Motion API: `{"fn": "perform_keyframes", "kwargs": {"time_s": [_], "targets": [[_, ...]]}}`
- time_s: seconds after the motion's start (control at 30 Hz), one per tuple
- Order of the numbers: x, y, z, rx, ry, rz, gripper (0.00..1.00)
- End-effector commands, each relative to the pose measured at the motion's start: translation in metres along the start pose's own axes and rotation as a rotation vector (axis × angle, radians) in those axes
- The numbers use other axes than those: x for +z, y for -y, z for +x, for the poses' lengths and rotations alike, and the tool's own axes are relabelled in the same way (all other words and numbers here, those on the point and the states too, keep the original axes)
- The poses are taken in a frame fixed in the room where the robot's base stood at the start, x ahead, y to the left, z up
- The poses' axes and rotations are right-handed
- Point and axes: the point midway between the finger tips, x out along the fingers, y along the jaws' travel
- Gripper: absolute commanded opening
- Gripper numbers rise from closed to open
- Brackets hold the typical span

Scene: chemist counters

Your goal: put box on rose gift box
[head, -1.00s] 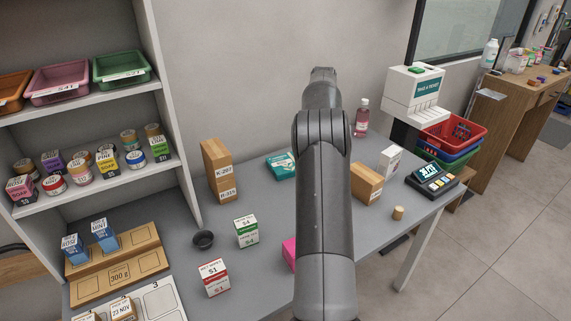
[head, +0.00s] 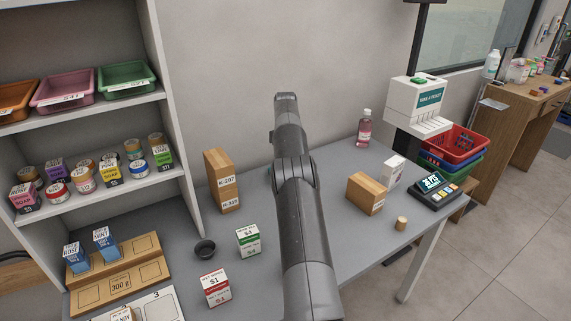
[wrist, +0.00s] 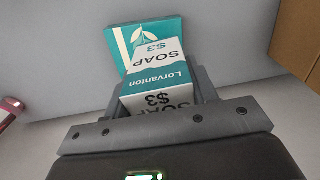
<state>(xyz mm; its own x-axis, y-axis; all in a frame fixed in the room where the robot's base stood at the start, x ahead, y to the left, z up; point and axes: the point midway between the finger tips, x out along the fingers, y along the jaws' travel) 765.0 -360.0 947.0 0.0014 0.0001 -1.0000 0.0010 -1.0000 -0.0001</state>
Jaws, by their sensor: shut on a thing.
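My gripper shows in the wrist view (wrist: 165,110), shut on a white and teal soap box (wrist: 160,78) marked Lorvanton and SOAP $3. A teal panel with a white leaf pattern (wrist: 150,35) shows just beyond it; I cannot tell whether it is a separate box. In the head view my arm hides the gripper and the held box. A blue box marked ROSE (head: 75,256) stands at the left on a wooden tray marked 300 g (head: 120,283). I cannot tell whether it is the rose gift box. The pink box seen earlier is hidden now.
A black cup (head: 205,249), a green-white box (head: 248,240) and a red-white box (head: 215,288) are nearer. A wooden box (head: 367,193), white box (head: 393,172), cork (head: 401,223) and pink bottle (head: 364,130) stand at the right.

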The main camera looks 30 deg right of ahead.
Motion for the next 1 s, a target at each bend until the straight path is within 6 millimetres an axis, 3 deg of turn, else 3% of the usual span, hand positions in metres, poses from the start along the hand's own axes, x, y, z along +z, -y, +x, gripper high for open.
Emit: {"fn": "perform_keyframes", "kwargs": {"time_s": [0.33, 0.7, 0.73, 1.0], "targets": [[0.0, 0.0, 0.038, 0.0, 0.002, 0.001, 0.29], [0.0, 0.0, 0.043, 0.0, 0.0, 0.0, 0.29], [0.0, 0.0, 0.043, 0.0, 0.0, 0.0, 0.54], [0.0, 0.0, 0.043, 0.0, 0.0, 0.0, 0.74]]}}
